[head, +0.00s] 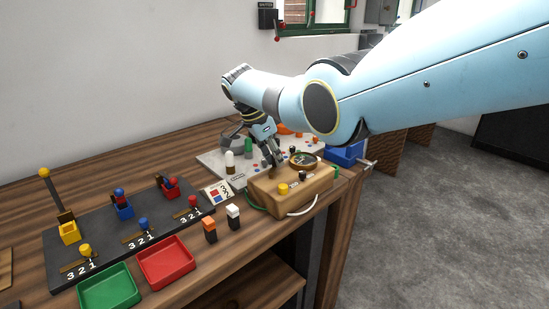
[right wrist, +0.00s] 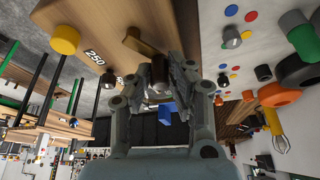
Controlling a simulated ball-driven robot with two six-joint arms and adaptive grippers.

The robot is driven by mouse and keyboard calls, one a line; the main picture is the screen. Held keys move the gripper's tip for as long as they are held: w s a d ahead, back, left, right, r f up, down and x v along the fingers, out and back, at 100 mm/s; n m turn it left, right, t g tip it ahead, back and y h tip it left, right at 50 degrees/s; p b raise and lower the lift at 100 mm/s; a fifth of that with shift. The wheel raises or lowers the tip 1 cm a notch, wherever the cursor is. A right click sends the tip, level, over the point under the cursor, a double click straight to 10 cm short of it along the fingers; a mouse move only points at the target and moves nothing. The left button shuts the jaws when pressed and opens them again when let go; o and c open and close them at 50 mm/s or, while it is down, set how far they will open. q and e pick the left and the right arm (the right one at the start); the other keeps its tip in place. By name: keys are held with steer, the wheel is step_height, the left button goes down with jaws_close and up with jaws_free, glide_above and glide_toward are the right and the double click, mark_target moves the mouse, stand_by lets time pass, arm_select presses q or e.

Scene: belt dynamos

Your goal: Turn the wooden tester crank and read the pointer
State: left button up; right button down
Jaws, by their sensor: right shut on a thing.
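The wooden tester (head: 290,196) is a box near the bench's right edge, with a yellow knob (head: 284,188) and dark posts on top. A round dial with a brass rim (head: 303,159) is at its back; its pointer is too small to read. My right gripper (head: 273,163) reaches down over the box top. In the right wrist view, its fingers (right wrist: 160,76) are shut on the crank, whose brass-coloured arm (right wrist: 141,42) shows just beyond them. The gripped part is mostly hidden between the fingers. My left gripper is not in view.
A dark board (head: 130,230) with coloured holders is at left. A green tray (head: 109,289) and a red tray (head: 166,262) lie in front. Orange and white blocks (head: 209,230) stand beside the tester. A grey panel (head: 213,158) with a green cylinder (head: 248,146) is behind.

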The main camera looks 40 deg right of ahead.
steer(key=shift+r, duration=0.1)
steer(key=c, duration=1.2)
jaws_free()
steer(key=v, duration=1.2)
steer(key=shift+d, duration=0.1)
